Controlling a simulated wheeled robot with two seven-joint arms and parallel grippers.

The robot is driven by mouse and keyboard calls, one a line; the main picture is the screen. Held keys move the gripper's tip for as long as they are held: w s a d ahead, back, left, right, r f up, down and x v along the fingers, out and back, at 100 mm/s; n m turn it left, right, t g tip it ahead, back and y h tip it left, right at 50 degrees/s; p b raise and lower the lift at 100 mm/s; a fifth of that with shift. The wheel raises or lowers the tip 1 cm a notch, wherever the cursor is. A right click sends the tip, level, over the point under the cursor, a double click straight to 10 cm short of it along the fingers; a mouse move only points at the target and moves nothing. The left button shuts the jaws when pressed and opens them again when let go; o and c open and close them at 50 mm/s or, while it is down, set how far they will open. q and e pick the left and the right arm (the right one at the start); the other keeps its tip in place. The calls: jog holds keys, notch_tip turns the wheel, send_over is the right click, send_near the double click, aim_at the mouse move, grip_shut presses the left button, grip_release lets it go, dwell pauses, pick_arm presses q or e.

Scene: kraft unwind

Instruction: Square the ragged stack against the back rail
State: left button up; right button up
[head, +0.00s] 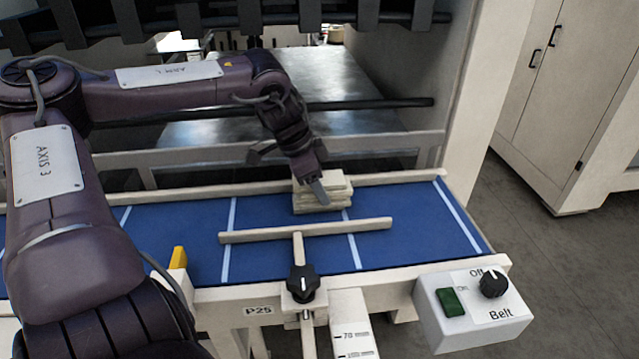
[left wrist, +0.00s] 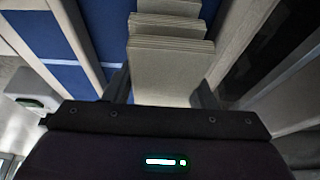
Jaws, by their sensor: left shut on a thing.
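The ragged stack (head: 318,195) of thin cream sheets stands on the blue belt (head: 185,234), close to the back rail (head: 400,180). Its layers are offset from one another. My left gripper (head: 318,183) is at the stack from above and is shut on it. In the left wrist view the stack (left wrist: 170,65) lies between the two fingers (left wrist: 160,90), with its layered edges stepped. How many layers the fingers hold is hidden. My right gripper is not in view.
A cream pusher bar (head: 310,230) with a black knob (head: 302,281) lies across the belt in front of the stack. A control box (head: 472,308) with a green button and black dial sits at the front right. The belt right of the stack is clear.

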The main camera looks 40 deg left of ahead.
pick_arm(q)
jog(key=shift+f, duration=0.15)
dwell(0.5)
jog(key=o, duration=1.1)
jog(key=shift+c, duration=0.2)
jog(key=shift+d, duration=0.1)
jog(key=shift+r, duration=0.2)
jog(key=shift+a+r, duration=0.2)
jog(key=shift+r, duration=0.1)
jog(key=b+v, duration=0.1)
jog(key=v, duration=0.5)
jog(key=shift+s+r, duration=0.2)
jog(key=shift+s, duration=0.05)
jog(key=shift+r, duration=0.15)
